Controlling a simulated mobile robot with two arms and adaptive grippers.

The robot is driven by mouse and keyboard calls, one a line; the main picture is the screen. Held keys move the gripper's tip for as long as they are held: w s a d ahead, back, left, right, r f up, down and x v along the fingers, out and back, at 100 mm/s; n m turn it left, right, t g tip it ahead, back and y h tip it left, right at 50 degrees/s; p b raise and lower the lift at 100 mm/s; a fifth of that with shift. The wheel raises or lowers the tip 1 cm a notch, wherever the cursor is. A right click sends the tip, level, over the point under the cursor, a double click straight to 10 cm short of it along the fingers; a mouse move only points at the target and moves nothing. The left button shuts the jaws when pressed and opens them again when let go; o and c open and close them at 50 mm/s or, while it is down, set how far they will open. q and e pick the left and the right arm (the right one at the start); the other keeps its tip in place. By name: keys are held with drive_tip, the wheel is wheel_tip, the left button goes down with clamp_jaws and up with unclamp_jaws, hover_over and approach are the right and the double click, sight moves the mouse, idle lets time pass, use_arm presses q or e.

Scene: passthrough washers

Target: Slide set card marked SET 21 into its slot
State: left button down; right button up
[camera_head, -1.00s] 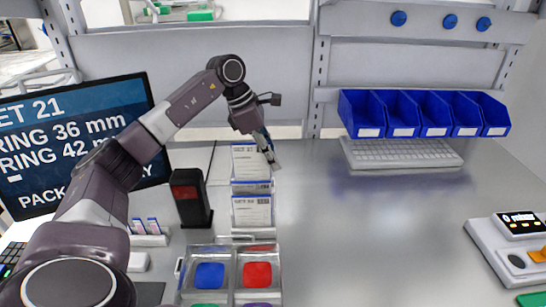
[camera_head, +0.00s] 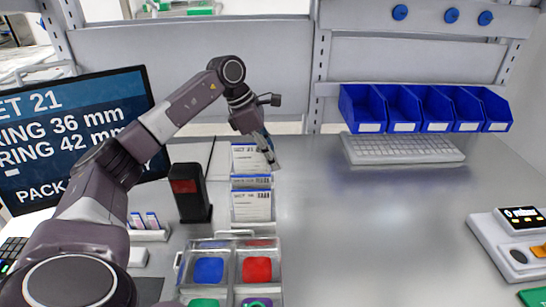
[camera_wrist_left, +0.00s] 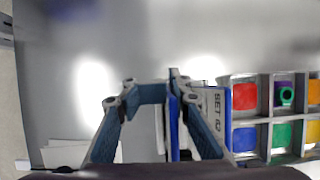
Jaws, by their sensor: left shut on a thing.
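My left gripper (camera_head: 268,155) is at the right edge of the rearmost white set card (camera_head: 245,158), shut on it. This card stands upright at the back of a row of cards, and its printed label is too small to read surely. Two more cards with blue tops stand in front of it, the front one (camera_head: 251,206) lowest in the picture. In the left wrist view a blue edge (camera_wrist_left: 173,125) shows between my fingers, and a blue-edged card (camera_wrist_left: 215,105) reading "SET 2" and a further unclear digit is beside them. The slot is hidden. My right gripper is out of view.
A clear-lidded tray (camera_head: 232,262) with coloured pieces stands in front of the cards. A black device (camera_head: 189,193) stands left of them, before the monitor (camera_head: 75,135) showing SET 21. Blue bins (camera_head: 422,107) and a keyboard (camera_head: 403,148) are back right. The table's middle right is clear.

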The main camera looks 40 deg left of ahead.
use_arm(q)
drive_tip(key=shift+f, duration=0.25)
drive_tip(key=c, duration=0.8)
unclamp_jaws()
wheel_tip(320, 180, up, 9)
drive_tip(key=p, duration=0.7)
idle(0.4)
idle(0.5)
